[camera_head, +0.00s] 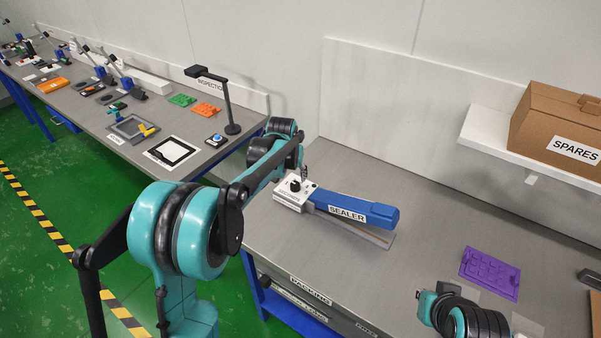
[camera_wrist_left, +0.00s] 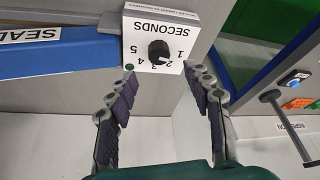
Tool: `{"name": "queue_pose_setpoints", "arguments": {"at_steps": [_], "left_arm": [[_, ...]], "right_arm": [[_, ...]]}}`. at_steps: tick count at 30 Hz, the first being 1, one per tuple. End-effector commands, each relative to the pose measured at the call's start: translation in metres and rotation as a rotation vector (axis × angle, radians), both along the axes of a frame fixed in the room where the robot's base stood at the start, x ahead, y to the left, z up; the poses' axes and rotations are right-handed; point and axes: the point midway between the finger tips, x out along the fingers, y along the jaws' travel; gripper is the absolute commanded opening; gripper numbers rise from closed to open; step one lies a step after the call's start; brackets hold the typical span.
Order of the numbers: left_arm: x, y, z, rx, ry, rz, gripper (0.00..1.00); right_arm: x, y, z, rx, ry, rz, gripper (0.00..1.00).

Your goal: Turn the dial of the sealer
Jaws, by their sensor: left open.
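The sealer (camera_head: 350,208) is a blue-armed machine on the grey bench, with a white dial box (camera_head: 290,203) at its left end. The dial (camera_head: 294,184) is a black knob on top. In the left wrist view the dial (camera_wrist_left: 158,50) sits on a white face marked SECONDS, with numbers 1 to 5 around it; its exact setting is hard to read. My left gripper (camera_wrist_left: 163,78) is open, its two fingers apart near the box, with the dial between and beyond their tips. Nothing is between the fingers. My right arm shows at the bottom right, but its gripper does not.
A purple tray (camera_head: 490,273) lies on the bench to the right. A SPARES box (camera_head: 545,125) stands on a white shelf (camera_head: 484,130). The inspection bench at the left holds a lamp stand (camera_head: 232,105) and colored parts. Bench surface around the sealer is mostly clear.

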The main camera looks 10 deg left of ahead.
Motion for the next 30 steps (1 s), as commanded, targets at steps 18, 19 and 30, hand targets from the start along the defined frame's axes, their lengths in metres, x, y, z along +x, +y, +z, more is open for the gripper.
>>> {"name": "queue_pose_setpoints", "arguments": {"at_steps": [18,19,30], "left_arm": [[0.030,0.001,-0.072,0.000,0.000,0.000,0.51],[0.030,0.001,-0.072,0.000,0.000,0.000,0.51],[0.030,0.001,-0.072,0.000,0.000,0.000,0.19]], "right_arm": [[0.000,0.000,-0.024,0.000,0.000,0.000,0.00],[0.000,0.000,-0.024,0.000,0.000,0.000,0.00],[0.000,0.000,-0.024,0.000,0.000,0.000,0.00]]}}
